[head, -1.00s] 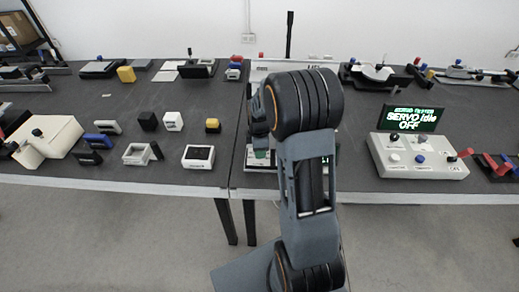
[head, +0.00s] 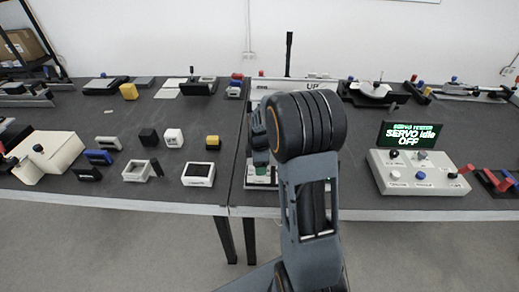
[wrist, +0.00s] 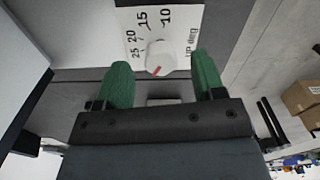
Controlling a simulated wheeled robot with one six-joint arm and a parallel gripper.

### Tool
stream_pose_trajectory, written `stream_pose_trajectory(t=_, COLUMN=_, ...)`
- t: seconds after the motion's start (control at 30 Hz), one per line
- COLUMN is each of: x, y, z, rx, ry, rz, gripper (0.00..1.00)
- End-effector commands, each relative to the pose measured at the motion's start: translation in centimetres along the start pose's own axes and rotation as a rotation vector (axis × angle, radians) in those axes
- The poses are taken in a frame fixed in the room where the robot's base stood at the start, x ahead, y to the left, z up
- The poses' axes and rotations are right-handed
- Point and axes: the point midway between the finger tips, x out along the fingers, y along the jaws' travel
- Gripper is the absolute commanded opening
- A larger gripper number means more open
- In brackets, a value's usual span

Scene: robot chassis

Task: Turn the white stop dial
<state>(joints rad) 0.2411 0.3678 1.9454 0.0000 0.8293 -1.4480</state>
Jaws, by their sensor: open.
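The white stop dial (wrist: 160,58) shows in the wrist view, a round white knob with a red mark. My gripper (wrist: 162,72) is open, with one green finger to the left of the dial and one to the right. Both fingertips appear apart from it. In the head view, my arm covers most of this area and the dial cannot be made out. A bit of green fingertip (head: 262,170) shows there beside the arm.
A grey control box (head: 420,172) with a screen reading "SERVO Idle OFF" (head: 411,135) stands to the right. Several small blocks and switches, including a white framed box (head: 198,174), lie on the left table. A black upright lever (head: 289,52) rises behind my arm.

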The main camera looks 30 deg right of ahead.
Motion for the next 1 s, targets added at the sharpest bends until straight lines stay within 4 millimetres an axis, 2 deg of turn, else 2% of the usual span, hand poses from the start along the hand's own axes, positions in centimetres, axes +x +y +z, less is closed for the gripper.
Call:
stream_pose_trajectory(t=0.3, x=-6.7, y=0.1, z=0.0, rx=0.0, ry=0.001, rz=0.006, gripper=0.63)
stream_pose_trajectory(t=0.5, x=-9.9, y=0.0, z=0.0, rx=0.0, ry=0.0, rz=0.004, gripper=0.63)
stream_pose_trajectory(t=0.7, x=-11.7, y=0.0, z=0.0, rx=0.0, ry=0.0, rz=0.003, gripper=0.63)
stream_pose_trajectory(t=1.0, x=-12.2, y=0.0, z=0.0, rx=0.0, ry=0.0, rz=0.002, gripper=0.63)
